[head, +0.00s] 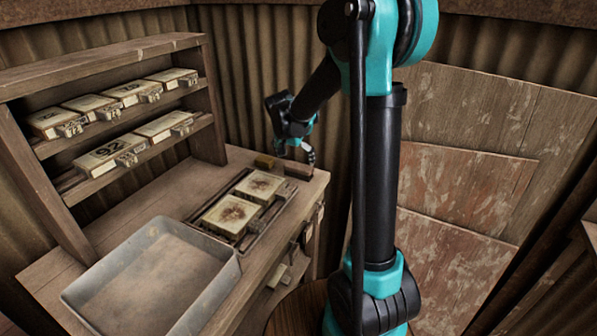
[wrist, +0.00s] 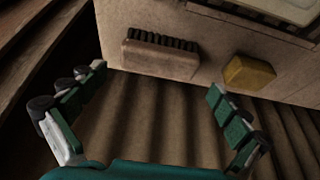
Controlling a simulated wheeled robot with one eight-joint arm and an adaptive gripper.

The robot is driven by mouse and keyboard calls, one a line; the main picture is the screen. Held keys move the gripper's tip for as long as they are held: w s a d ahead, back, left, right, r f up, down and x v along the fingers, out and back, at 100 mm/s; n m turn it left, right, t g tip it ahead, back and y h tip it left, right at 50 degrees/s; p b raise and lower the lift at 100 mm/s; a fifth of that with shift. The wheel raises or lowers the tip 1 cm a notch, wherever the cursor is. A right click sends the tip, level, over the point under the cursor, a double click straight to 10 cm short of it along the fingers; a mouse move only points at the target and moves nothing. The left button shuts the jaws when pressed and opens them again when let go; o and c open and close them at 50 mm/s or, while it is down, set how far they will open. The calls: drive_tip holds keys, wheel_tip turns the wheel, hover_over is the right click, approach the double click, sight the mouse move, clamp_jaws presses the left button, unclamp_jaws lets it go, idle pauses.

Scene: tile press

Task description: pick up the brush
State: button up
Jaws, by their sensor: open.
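The brush (wrist: 160,59) lies near the bench's edge in the wrist view, a brown block with a row of dark bristles along its upper side. In the head view the brush (head: 298,170) is a small brown block at the bench's far right corner. My gripper (wrist: 157,78) is open and empty, its two fingers spread to either side of the brush in the wrist view. In the head view my gripper (head: 296,152) hangs just above the brush, apparently not touching it. The exact height gap is hard to tell.
A yellow block (wrist: 250,73) lies right of the brush in the wrist view. A tray holds two tiles (head: 229,214) on the bench. A large metal pan (head: 150,285) stands in front. A shelf (head: 120,140) of numbered boxes is at left; a corrugated wall is behind.

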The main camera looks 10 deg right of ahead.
sight(299, 165)
drive_tip(key=shift+x, duration=2.65)
drive_tip(key=shift+c, duration=0.2)
drive_tip(key=c, duration=0.8)
drive_tip(key=shift+r, duration=0.15)
wheel_tip(299, 165, up, 20)
drive_tip(key=shift+f, duration=0.1)
